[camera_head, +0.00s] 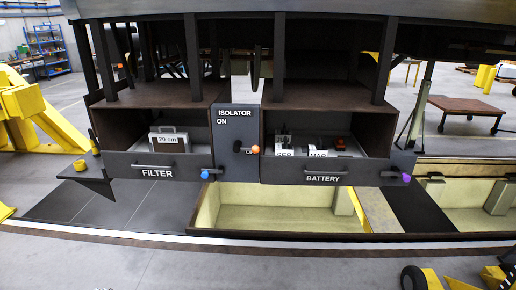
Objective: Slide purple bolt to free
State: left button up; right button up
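The purple bolt (406,177) has a small purple knob on a short dark rod. It sits at the lower right corner of the front panel of the BATTERY box (350,180). The knob is at the rod's right end, near the panel's right edge. The panel has a handle (325,175) and the word BATTERY. The box is open above its panel, and a few small labelled items sit inside. Neither of my grippers is in view.
The FILTER box (157,172), with a blue bolt (205,174), is on the left. The ISOLATOR lever (254,149) has an orange knob between the boxes. An open pit (275,212) lies below. Yellow wheeled equipment (430,279) stands at lower right.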

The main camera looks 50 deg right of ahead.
aim_at(405, 178)
jog(key=z, duration=2.65)
jog(key=i+j+z, duration=0.1)
jog(key=i, duration=0.45)
jog(key=i+j+z, duration=0.1)
jog(key=i, duration=0.4)
jog(key=j, duration=0.1)
